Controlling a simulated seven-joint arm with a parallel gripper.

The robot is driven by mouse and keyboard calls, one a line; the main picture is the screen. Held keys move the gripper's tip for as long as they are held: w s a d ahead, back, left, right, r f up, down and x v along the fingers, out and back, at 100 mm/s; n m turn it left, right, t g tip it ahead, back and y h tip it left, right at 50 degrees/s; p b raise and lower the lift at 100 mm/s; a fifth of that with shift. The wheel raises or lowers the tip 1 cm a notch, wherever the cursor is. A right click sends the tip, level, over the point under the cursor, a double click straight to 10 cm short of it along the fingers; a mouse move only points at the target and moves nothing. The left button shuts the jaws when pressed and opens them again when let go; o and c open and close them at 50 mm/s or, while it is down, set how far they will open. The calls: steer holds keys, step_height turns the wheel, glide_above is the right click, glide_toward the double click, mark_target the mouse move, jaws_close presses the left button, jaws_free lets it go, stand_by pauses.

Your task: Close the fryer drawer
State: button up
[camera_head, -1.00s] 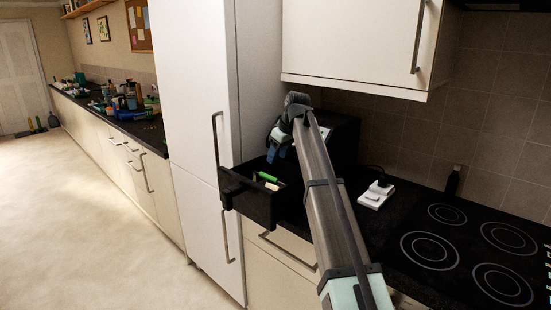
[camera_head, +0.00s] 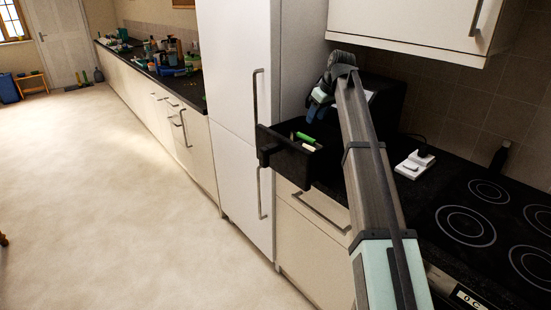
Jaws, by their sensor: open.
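The black fryer drawer (camera_head: 284,157) stands pulled out of the dark fryer (camera_head: 386,100) on the counter, beside the tall white fridge. A green item and a pale item lie inside it. The drawer's handle (camera_head: 265,157) sticks out at its front left. My gripper (camera_head: 314,108) is above the back part of the drawer, near the fryer body, at the end of my outstretched arm. It is small and partly hidden by my wrist. I see nothing held in it. Whether it touches the drawer or fryer I cannot tell.
The tall white fridge (camera_head: 235,95) with long handles stands close left of the drawer. A wall cupboard (camera_head: 410,25) hangs above. A white device (camera_head: 415,163) and a black hob (camera_head: 490,220) are to the right. The floor at left is clear.

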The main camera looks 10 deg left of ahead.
steer(key=a+y, duration=0.2)
steer(key=a, duration=0.5)
steer(key=a+f+t+y, duration=0.1)
steer(key=a+y, duration=0.1)
steer(key=a, duration=0.5)
steer(key=w+a+f+y, duration=0.1)
steer(key=a+y, duration=0.1)
steer(key=a, duration=0.5)
steer(key=shift+a+t, duration=0.2)
steer(key=shift+t, duration=0.2)
jaws_close()
steer(key=s+a+f+y, duration=0.2)
steer(key=a, duration=0.7)
steer(key=n+t+h, duration=0.8)
steer(key=n+h, duration=1)
steer(key=h, duration=0.6)
glide_toward(258, 145)
steer(key=x, duration=0.7)
